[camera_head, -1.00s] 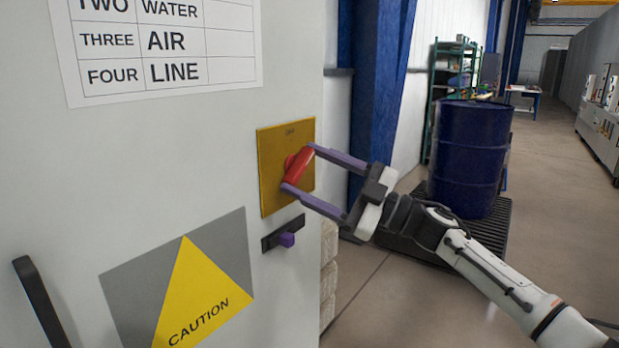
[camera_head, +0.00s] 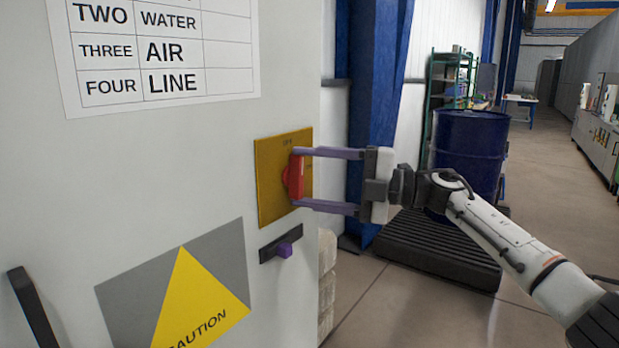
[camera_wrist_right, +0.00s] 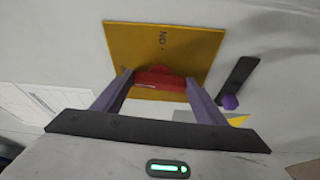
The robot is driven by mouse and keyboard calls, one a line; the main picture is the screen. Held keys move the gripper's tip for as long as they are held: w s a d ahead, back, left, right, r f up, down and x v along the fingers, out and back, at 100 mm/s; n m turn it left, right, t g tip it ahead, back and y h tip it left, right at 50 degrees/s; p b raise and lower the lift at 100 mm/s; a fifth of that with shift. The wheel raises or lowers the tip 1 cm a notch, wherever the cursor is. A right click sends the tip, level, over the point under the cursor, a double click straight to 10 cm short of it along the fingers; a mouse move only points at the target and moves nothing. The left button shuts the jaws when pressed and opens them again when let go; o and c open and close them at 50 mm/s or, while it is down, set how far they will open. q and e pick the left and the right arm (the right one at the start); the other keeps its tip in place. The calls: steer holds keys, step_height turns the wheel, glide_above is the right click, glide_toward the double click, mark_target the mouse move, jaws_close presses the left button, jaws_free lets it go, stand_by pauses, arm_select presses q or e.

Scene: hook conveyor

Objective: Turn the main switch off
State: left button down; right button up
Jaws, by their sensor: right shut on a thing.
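The main switch is a red handle (camera_head: 296,177) on a yellow plate (camera_head: 268,196) fixed to the pale cabinet wall. The handle now stands about upright in the head view. My right gripper (camera_head: 297,177) comes in from the right, with its purple fingers at the top and bottom ends of the handle, shut on it. In the right wrist view the red handle (camera_wrist_right: 160,77) lies between the two fingertips, and the yellow plate (camera_wrist_right: 190,45) bears an "ON" mark. My left gripper is not in view.
A dark latch with a purple knob (camera_head: 285,250) sits just below the plate. A caution sign (camera_head: 190,290), a black handle (camera_head: 33,310) and a paper list (camera_head: 165,45) are on the cabinet. A blue drum (camera_head: 468,155) stands behind my right arm near a black pallet (camera_head: 435,250).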

steer(key=shift+n+h, duration=0.3)
steer(key=shift+n, duration=0.3)
steer(key=o, duration=1.1)
steer(key=shift+c, duration=0.2)
steer(key=b+v, duration=0.1)
steer(key=v, duration=0.9)
steer(key=shift+d, duration=0.15)
steer(key=shift+f, duration=0.1)
